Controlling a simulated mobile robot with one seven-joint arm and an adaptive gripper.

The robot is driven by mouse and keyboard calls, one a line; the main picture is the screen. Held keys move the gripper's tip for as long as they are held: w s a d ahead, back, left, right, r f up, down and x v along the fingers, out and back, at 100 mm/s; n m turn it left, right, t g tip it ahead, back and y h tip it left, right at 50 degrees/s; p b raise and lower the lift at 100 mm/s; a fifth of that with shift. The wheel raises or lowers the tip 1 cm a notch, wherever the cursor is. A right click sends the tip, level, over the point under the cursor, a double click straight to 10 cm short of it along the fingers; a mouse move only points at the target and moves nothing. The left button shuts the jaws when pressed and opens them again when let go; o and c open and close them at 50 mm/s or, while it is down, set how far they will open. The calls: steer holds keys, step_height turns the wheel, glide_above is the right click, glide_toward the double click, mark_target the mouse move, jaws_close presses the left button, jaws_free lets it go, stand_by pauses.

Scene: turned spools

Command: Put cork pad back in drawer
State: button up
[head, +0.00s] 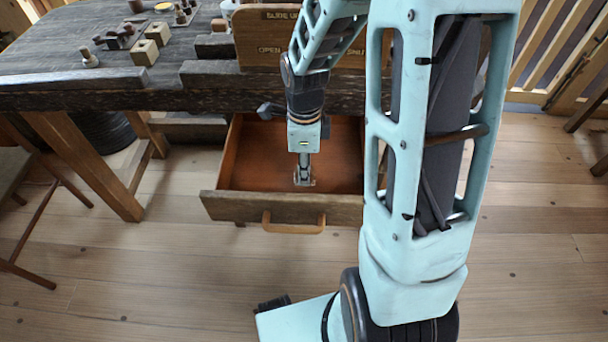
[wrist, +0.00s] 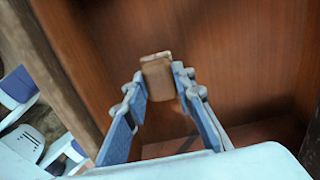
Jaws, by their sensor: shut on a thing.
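The drawer (head: 345,210) is pulled out from under the workbench, with a bare reddish-brown floor inside. My gripper (head: 304,178) reaches straight down into the drawer, around the middle of its width. In the wrist view the two fingers are shut on a small tan block, the cork pad (wrist: 158,82), held between the fingertips. The wooden drawer floor (wrist: 235,55) shows behind it. I cannot tell whether the pad touches the floor. In the head view the pad is mostly hidden by the fingers.
The dark workbench (head: 60,92) stands over the drawer, with several spools and small blocks on its left. A wooden sign board (head: 262,40) stands at the bench front. The drawer's handle (head: 293,228) faces me. The wooden floor in front is clear apart from my own body.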

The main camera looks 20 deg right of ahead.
steer(key=shift+f, duration=0.85)
steer(key=shift+b, duration=0.3)
steer(key=shift+f, duration=0.25)
steer(key=o, duration=1)
steer(key=shift+r, duration=0.1)
step_height(320, 180, up, 11)
steer(key=p, duration=0.3)
steer(key=shift+r, duration=0.65)
